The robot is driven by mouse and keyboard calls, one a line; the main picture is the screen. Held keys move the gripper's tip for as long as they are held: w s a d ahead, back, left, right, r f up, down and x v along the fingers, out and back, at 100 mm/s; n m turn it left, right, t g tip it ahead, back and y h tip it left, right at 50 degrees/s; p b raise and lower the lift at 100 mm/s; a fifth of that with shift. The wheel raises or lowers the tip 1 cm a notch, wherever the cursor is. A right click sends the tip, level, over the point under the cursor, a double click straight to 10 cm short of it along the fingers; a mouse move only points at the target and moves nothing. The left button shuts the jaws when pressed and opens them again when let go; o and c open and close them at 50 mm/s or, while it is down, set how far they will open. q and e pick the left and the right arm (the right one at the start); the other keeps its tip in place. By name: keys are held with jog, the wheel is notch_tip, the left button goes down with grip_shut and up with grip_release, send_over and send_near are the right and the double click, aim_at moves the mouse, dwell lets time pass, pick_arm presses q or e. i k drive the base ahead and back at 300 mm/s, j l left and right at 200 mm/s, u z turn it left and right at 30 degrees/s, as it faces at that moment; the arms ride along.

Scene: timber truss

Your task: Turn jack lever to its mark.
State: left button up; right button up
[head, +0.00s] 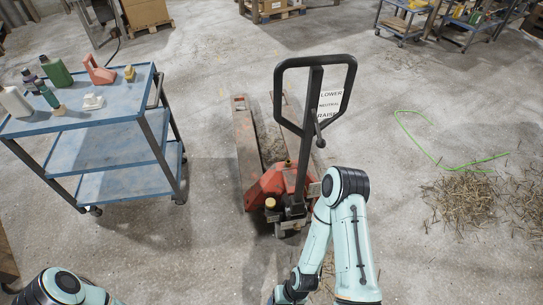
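The pallet jack (271,184) stands in the middle of the head view, red with two forks pointing away. Its black loop handle (351,84) rises upright. A small black jack lever (318,129) sits inside the loop, close to the lower end of a white label (330,104) reading LOWER, NEUTRAL, RAISE. Its exact setting is hard to tell. My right arm is bent in front of the jack, its wrist at the bottom edge, below the lever and apart from it. My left arm shows only at the bottom left corner. Neither gripper's fingers are visible.
A blue cart (100,114) with bottles and small items stands on the left. Straw (465,198) and a green cord (411,133) lie on the floor at right. Other carts (403,22) and pallets (274,12) stand at the back. Floor right of the handle is mostly clear.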

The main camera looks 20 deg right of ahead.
aim_at(320, 143)
jog(key=l+z, duration=0.1)
jog(key=z, duration=1.15)
